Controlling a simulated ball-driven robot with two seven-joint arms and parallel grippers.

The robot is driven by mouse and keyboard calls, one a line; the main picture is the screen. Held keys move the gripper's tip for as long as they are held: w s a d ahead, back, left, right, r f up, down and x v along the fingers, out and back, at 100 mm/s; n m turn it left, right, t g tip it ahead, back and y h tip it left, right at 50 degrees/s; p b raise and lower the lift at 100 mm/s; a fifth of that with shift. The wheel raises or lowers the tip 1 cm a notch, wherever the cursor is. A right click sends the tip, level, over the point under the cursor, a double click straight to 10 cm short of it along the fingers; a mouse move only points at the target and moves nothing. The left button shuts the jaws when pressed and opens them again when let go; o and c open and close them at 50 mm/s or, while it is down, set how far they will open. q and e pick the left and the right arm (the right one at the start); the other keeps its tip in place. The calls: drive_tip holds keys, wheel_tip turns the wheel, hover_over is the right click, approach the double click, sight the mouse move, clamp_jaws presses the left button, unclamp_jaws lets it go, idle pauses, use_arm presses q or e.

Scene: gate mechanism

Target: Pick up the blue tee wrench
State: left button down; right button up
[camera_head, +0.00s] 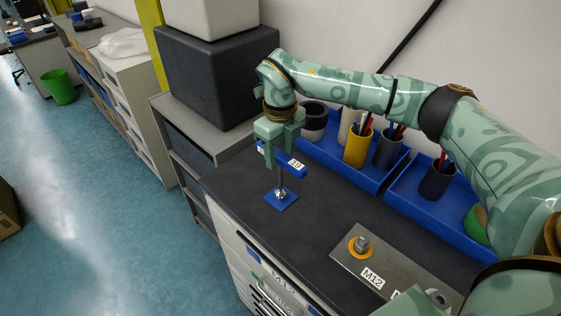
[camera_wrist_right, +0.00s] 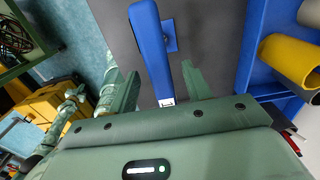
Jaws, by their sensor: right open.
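The blue tee wrench (camera_head: 292,165) stands upright on the dark worktop (camera_head: 235,180), with its blue crossbar on top, labelled 10, and its metal shaft going down to a small blue square (camera_head: 281,200). My right gripper (camera_head: 280,148) is over the crossbar, pointing down, and hides part of it. In the right wrist view the crossbar (camera_wrist_right: 152,50) runs between the two spread fingers of my gripper (camera_wrist_right: 158,82). A gap shows on each side of it, so the fingers are open. I do not see my left gripper.
Blue trays (camera_head: 340,160) with a yellow cup (camera_head: 358,146) and grey cups stand behind, along the wall. A metal plate (camera_head: 400,272) with a bolt (camera_head: 361,245) and M12 label lies at the front right. A black box (camera_head: 215,78) stands to the left.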

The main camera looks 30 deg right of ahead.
drive_tip(key=shift+f, duration=0.85)
clamp_jaws()
drive_tip(key=shift+r, duration=0.2)
